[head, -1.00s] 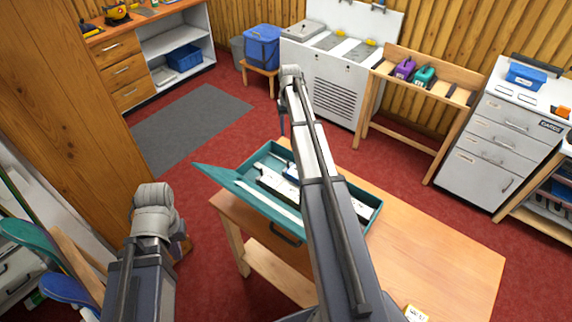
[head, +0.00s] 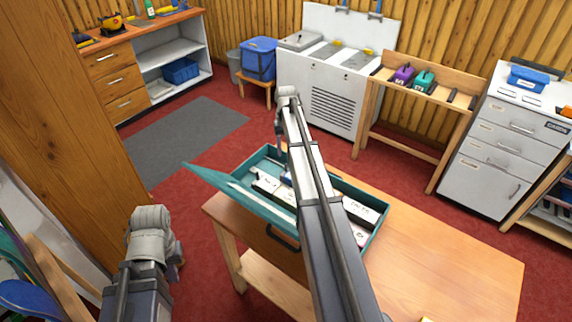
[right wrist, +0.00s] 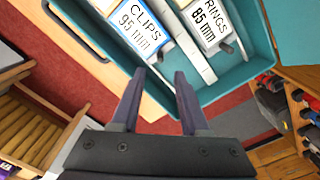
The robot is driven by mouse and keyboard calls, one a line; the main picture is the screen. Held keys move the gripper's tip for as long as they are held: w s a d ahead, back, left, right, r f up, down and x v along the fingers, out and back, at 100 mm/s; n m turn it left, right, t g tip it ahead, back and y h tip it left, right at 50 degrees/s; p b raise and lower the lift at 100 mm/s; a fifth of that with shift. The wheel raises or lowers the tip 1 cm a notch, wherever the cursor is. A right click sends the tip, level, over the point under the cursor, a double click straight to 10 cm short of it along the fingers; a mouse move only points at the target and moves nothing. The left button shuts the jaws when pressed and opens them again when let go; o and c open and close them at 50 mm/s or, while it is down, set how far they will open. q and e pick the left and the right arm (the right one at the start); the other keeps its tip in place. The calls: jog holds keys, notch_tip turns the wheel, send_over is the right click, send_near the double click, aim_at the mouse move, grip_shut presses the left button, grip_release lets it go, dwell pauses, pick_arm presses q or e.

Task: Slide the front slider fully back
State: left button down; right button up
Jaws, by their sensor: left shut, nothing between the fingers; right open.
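A teal case (head: 250,212) stands open on the wooden table, with labelled boxes inside. The right wrist view shows a CLIPS 95 mm box (right wrist: 140,30) and a RINGS 85 mm box (right wrist: 210,22), each with a small grey knob at its near end. A pale bar (right wrist: 193,52) lies between them. I cannot tell which part is the front slider. My right gripper (right wrist: 160,72) is open and empty, its fingertips near the CLIPS box's knobbed end; contact is unclear. My left gripper (head: 178,268) is shut and empty, low at the left, away from the case.
The wooden table (head: 450,260) is mostly bare right of the case. A tall wooden panel (head: 65,120) rises at the left.

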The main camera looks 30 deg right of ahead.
aim_at(286, 164)
notch_tip(286, 164, down, 7)
jog(key=b, duration=0.5)
jog(key=shift+r+b, duration=0.2)
jog(key=shift+b, duration=0.2)
jog(key=shift+r, duration=0.1)
grip_shut()
dwell(0.8)
